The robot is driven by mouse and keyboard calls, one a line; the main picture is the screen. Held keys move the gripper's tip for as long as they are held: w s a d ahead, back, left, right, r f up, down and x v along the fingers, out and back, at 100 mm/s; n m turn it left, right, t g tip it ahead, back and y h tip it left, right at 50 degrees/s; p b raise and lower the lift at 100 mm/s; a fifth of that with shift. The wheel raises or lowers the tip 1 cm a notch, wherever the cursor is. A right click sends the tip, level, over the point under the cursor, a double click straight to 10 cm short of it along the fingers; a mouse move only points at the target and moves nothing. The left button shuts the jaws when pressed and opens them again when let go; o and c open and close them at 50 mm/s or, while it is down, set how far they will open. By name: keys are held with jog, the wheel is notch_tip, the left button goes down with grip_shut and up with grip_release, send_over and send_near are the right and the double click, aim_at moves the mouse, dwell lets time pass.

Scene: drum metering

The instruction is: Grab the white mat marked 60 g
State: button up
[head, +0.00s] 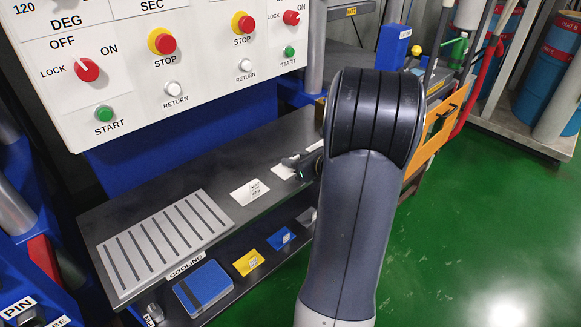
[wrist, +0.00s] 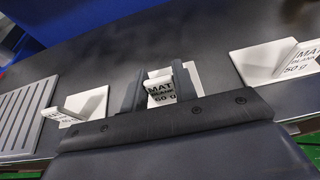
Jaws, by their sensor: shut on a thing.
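In the wrist view my gripper (wrist: 160,86) has its two dark fingers on either side of the upright tab of the middle white mat (wrist: 159,92). It is shut on this mat. Its black print reads MAT BLANK and what looks like 60 g, partly blurred. The mat appears to be at the dark shelf top; I cannot tell if it is lifted. In the head view my gripper (head: 309,166) is partly hidden by my arm, with the held mat (head: 284,171) just left of it.
A white mat (wrist: 82,110) lies to the left and one marked 50 g (wrist: 282,62) to the right. A slatted grey rack (head: 160,245) is at the shelf's left end. A control panel (head: 170,60) overhangs the shelf (head: 215,160). Green floor is clear at right.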

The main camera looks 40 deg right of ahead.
jog(key=c, duration=0.3)
jog(key=shift+r, duration=0.15)
